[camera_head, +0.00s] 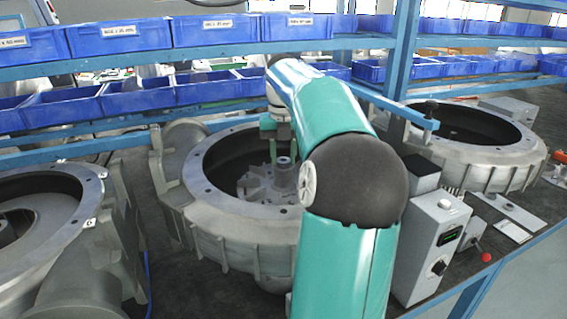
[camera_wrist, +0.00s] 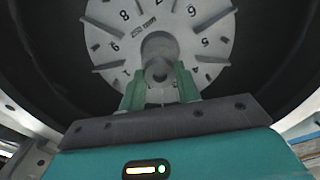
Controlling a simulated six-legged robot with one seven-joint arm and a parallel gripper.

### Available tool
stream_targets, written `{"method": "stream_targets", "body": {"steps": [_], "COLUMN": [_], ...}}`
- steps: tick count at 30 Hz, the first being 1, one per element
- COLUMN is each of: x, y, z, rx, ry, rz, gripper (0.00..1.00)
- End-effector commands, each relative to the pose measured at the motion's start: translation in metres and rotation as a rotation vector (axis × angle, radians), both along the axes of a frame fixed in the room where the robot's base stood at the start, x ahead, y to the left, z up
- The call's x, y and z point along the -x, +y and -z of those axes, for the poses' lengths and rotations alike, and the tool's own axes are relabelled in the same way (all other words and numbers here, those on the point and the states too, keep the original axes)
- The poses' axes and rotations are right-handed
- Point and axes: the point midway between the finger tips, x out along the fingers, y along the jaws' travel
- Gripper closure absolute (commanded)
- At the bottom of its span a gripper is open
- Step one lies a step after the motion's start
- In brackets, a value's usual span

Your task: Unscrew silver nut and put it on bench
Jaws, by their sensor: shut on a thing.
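The silver nut (camera_wrist: 158,71) sits on the centre shaft of the grey numbered impeller (camera_wrist: 112,40), inside the open blower housing (camera_head: 205,200). In the wrist view my gripper (camera_wrist: 160,82) has its two green fingers on either side of the nut, shut on it. In the head view my arm reaches down into the middle housing, and the impeller (camera_head: 262,188) shows there with its hub and vanes. My arm covers part of the housing. How far the nut is threaded on cannot be told.
A second housing (camera_head: 35,205) stands at left and a third (camera_head: 470,150) at back right. A grey control box (camera_head: 432,240) with a switch stands right of my arm. Blue bins (camera_head: 120,38) fill the shelves behind. The dark bench (camera_head: 150,190) shows between the housings.

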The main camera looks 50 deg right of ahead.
Motion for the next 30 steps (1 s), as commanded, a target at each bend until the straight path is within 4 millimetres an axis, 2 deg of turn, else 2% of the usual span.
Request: {"method": "stream_targets", "body": {"steps": [8, 11, 24, 30], "x": [0.0002, -0.0007, -0.0004, -0.0003], "y": [0.0004, 0.0006, 0.0015, 0.0017], "z": [0.0045, 0.006, 0.0022, -0.0001], "rx": [-0.012, -0.013, -0.01, -0.003], "ry": [0.0, 0.003, -0.006, -0.004], "rz": [-0.073, -0.105, -0.266, -0.283], "gripper": [0.89, 0.96, 0.97, 0.97]}}
